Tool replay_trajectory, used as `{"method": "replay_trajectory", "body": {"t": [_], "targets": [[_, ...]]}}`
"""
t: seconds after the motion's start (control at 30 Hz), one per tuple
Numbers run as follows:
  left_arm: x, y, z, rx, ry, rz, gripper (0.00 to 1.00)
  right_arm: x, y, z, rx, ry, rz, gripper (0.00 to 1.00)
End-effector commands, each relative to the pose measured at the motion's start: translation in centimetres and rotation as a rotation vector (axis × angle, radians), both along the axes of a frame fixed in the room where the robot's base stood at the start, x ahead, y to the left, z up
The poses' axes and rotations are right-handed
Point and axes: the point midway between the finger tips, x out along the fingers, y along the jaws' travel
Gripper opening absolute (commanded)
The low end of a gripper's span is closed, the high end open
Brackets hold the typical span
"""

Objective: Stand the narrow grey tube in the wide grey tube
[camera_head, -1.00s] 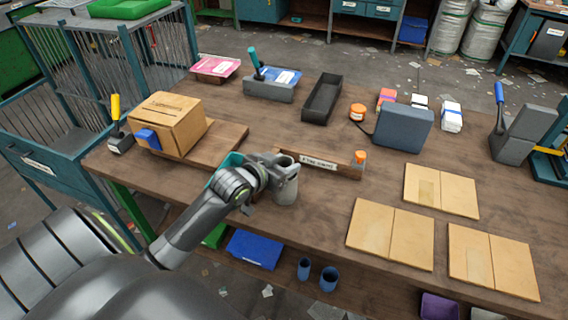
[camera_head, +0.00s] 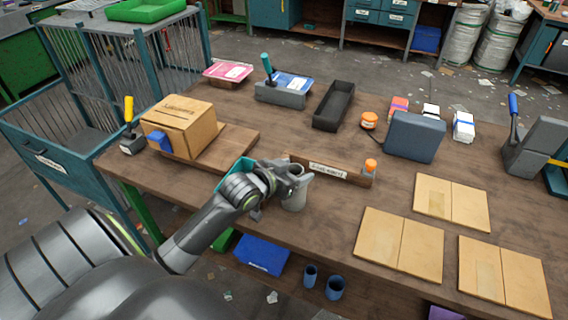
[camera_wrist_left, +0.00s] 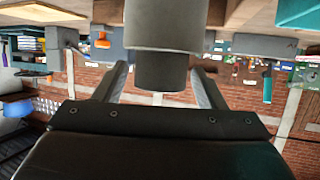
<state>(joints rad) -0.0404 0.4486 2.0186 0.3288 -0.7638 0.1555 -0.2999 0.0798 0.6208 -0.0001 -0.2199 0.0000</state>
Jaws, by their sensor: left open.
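The wide grey tube (camera_head: 294,201) stands upright on the wooden table near its front edge. It also shows large at the top of the left wrist view (camera_wrist_left: 165,25), where the picture is upside down. The narrow grey tube (camera_wrist_left: 161,72), darker in that view, rises from the wide tube's mouth, its lower part hidden inside. My left gripper (camera_head: 293,172) is just above the wide tube in the head view and hides most of the narrow tube there. Its fingers are open on both sides of the narrow tube, with visible gaps. My right gripper is not in view.
A low wooden rail with a label (camera_head: 325,170) stands just behind the tubes. A cardboard box (camera_head: 180,125) is at left. Flat tan panels (camera_head: 400,243) lie at right. A black tray (camera_head: 334,104) and a dark blue-grey box (camera_head: 415,136) stand farther back.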

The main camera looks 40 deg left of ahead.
Motion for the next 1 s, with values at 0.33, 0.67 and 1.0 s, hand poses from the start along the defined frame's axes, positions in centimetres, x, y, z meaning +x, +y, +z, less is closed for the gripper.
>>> {"method": "replay_trajectory", "body": {"t": [0.33,0.67,1.0], "targets": [[-5.1,0.5,2.4,0.007,0.0,-0.003,0.64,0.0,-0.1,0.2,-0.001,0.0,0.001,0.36],[-10.1,0.9,4.5,0.004,0.0,-0.001,0.64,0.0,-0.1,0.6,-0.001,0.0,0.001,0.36],[-11.0,0.9,4.9,0.0,-0.001,-0.001,0.64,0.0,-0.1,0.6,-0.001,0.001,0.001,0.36]]}}
